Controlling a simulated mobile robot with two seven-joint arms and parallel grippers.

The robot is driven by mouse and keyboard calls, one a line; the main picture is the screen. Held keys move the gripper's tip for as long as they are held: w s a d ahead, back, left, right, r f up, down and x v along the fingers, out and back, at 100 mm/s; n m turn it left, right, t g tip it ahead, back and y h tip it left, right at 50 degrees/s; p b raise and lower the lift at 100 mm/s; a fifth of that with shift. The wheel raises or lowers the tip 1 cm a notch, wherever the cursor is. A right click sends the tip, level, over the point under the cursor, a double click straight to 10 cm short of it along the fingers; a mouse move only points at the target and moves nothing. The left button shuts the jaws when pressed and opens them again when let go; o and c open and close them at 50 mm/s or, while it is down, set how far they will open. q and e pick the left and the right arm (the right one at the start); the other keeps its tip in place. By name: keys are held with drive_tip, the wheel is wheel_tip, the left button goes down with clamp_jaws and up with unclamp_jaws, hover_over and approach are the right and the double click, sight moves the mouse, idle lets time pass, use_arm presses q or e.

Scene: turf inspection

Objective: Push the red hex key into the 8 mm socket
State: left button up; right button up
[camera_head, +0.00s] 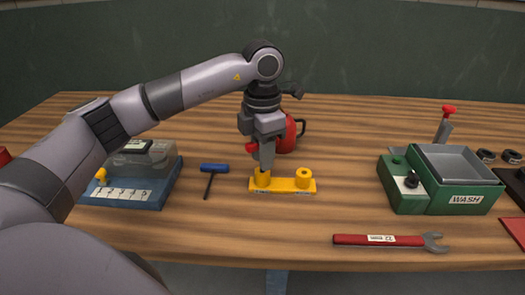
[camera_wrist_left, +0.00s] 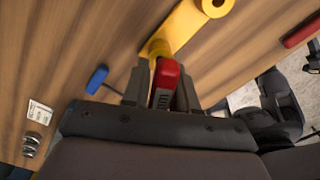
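The red hex key (camera_wrist_left: 167,74) shows its red handle between the fingers of my left gripper (camera_wrist_left: 164,88) in the wrist view. In the head view a bit of its red handle (camera_head: 251,147) shows beside my left gripper (camera_head: 264,160). The gripper is shut on it and points down over the left socket (camera_head: 262,178) of the yellow block (camera_head: 284,187). The key's tip is hidden, so I cannot tell how deep it sits in the socket. The block's right socket (camera_head: 304,177) is empty-looking. The block's labels are too small to read. My right gripper is not in view.
A blue-handled hex key (camera_head: 214,168) lies left of the block. A blue tray (camera_head: 150,195) stands further left. A red mug-like object (camera_head: 289,135) is behind the gripper. A red wrench (camera_head: 385,240) and green wash box (camera_head: 440,195) lie to the right.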

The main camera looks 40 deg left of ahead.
use_arm(q)
drive_tip(key=o, duration=0.3)
drive_tip(key=shift+r, duration=0.75)
wheel_tip(320, 180, up, 6)
drive_tip(key=shift+f, duration=0.15)
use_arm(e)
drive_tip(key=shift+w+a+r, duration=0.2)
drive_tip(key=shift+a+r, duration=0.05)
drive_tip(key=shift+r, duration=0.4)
use_arm(q)
drive_tip(key=shift+s, duration=0.1)
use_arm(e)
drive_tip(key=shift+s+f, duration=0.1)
